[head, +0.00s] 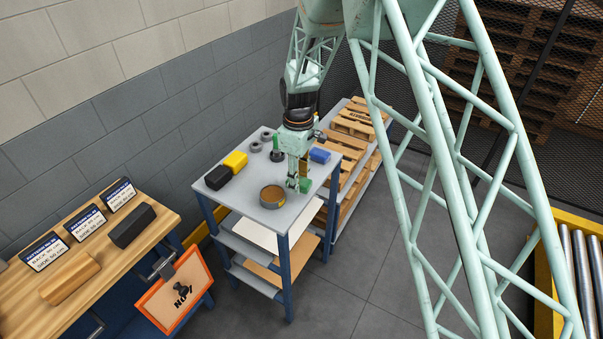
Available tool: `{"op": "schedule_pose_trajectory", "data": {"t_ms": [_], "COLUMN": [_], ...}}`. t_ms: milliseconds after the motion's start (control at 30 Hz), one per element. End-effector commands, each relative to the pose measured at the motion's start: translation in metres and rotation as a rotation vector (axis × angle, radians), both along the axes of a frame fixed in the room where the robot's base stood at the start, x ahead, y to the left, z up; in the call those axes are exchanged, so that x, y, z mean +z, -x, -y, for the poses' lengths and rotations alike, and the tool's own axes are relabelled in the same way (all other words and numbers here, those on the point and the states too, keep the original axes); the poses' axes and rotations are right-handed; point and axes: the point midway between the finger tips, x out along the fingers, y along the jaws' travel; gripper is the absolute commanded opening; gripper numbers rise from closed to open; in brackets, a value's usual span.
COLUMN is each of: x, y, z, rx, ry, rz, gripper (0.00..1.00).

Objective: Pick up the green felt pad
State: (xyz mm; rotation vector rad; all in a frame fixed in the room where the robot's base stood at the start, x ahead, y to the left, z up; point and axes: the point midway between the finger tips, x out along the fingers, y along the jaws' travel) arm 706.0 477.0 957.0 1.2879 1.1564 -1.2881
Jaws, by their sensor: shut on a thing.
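A small green felt pad (305,186) shows at the tip of my gripper (298,184), over the right front part of the grey-topped table (244,212). My gripper points down and is shut on the green pad. Whether the pad still touches the tabletop I cannot tell from this view. Part of the pad is hidden behind the fingers.
A round brown tin (272,197) stands left of my gripper. Wooden pallets (352,127) lie behind. A workbench (95,275) stands left.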

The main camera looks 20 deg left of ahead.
Motion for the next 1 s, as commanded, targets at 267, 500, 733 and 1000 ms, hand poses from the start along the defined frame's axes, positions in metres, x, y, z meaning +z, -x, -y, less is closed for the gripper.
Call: {"op": "schedule_pose_trajectory", "data": {"t_ms": [267,500,733,1000], "x": [0.004,0.005,0.006,0.006], "y": [0.040,0.057,0.061,0.061], "z": [0.007,0.010,0.011,0.010], "rx": [0.001,0.000,-0.001,0.000], "ry": [0.000,0.000,0.000,0.000], "rz": [0.000,0.000,0.000,0.000], "gripper": [0.25,0.25,0.25,0.25]}}
